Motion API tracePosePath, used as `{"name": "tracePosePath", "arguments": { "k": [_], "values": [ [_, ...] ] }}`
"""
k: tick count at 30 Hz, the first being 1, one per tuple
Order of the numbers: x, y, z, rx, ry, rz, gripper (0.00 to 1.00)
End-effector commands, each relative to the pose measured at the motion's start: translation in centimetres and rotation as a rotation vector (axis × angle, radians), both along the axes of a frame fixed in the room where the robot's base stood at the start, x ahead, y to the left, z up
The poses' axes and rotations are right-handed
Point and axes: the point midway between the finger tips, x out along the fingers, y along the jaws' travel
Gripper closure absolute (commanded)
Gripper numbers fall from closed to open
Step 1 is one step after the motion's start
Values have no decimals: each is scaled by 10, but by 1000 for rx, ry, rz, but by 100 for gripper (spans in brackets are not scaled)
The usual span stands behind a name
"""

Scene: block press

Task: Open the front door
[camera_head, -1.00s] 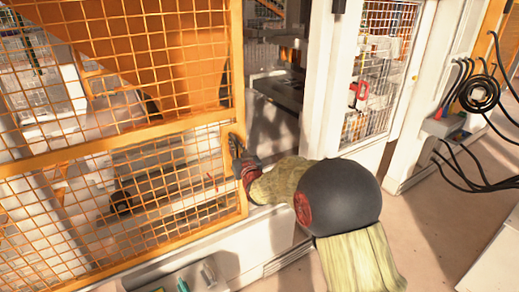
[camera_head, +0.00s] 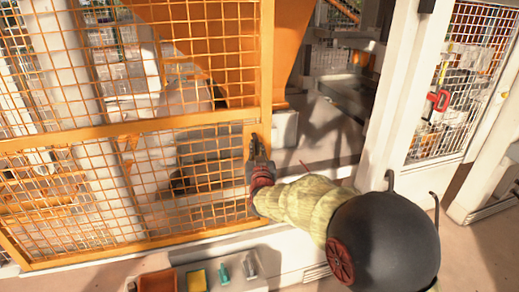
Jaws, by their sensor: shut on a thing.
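The front door (camera_head: 193,129) is an orange framed panel of wire mesh on the left of the head view. A gap shows between its right edge and the white post (camera_head: 402,95), so it stands at least partly open. My gripper (camera_head: 256,150) is at the door's right edge, shut on the dark door handle (camera_head: 251,147). My wrist and sleeve-covered arm hide part of the handle and the lower corner of the door.
Another mesh panel with a red handle (camera_head: 438,100) stands at the right. Open floor (camera_head: 475,260) shows at the lower right.

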Motion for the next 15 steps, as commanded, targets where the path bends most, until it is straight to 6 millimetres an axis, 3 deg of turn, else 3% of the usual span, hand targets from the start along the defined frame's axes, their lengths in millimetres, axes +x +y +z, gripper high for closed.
{"name": "tracePosePath", "arguments": {
  "k": [4, 5, 15],
  "values": [
    [0, 0, 1, 0, -1, 1, 100],
    [0, 0, 1, 0, -1, 1, 87],
    [0, 0, 1, 0, -2, 1, 71]
  ]
}}
